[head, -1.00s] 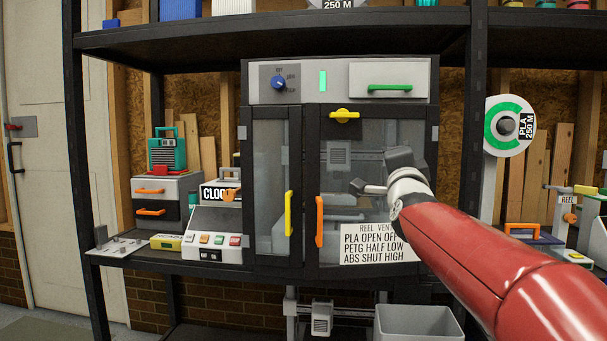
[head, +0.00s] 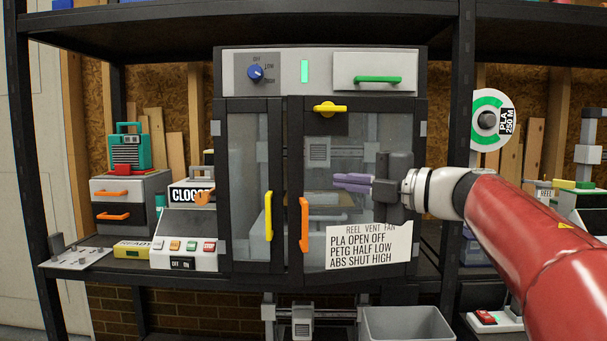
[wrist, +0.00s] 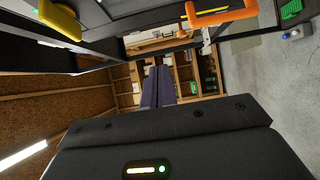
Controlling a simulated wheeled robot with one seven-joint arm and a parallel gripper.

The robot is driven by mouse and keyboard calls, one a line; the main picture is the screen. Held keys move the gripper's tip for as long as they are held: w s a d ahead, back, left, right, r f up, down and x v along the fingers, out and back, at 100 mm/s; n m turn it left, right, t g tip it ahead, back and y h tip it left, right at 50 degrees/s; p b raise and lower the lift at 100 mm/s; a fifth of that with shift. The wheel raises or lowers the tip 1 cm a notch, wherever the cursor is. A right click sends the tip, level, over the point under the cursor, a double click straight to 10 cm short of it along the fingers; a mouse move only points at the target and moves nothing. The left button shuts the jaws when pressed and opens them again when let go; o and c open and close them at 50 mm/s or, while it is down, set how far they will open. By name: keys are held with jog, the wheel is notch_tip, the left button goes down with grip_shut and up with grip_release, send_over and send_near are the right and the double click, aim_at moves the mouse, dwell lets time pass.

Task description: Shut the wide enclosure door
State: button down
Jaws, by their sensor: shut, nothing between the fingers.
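The wide enclosure door (head: 345,150) is the right-hand clear panel in a dark frame, with hinges on its right side. Its orange handle (head: 304,225) is near the left edge, and a yellow latch (head: 330,108) sits at its top. Its lower left corner hangs below the narrow door's bottom edge, so it looks slightly ajar. My gripper (head: 352,182) is shut and empty in front of the panel, pointing left, right of the handle. In the wrist view the shut fingers (wrist: 158,88) show, with the orange handle (wrist: 220,14) at upper right. Contact with the door cannot be told.
The narrow door (head: 248,180) with a yellow handle stands left of the wide one. A paper sign (head: 368,246) covers the lower right. A control box (head: 190,240) stands at left on the shelf. A black shelf post (head: 462,130) is close behind my arm. A grey bin (head: 405,325) is below.

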aim_at(299, 173)
jog(key=x, duration=0.4)
jog(key=w+d+p+x, duration=0.1)
jog(key=x, duration=0.7)
jog(key=shift+w+d, duration=0.1)
jog(key=shift+w, duration=0.75)
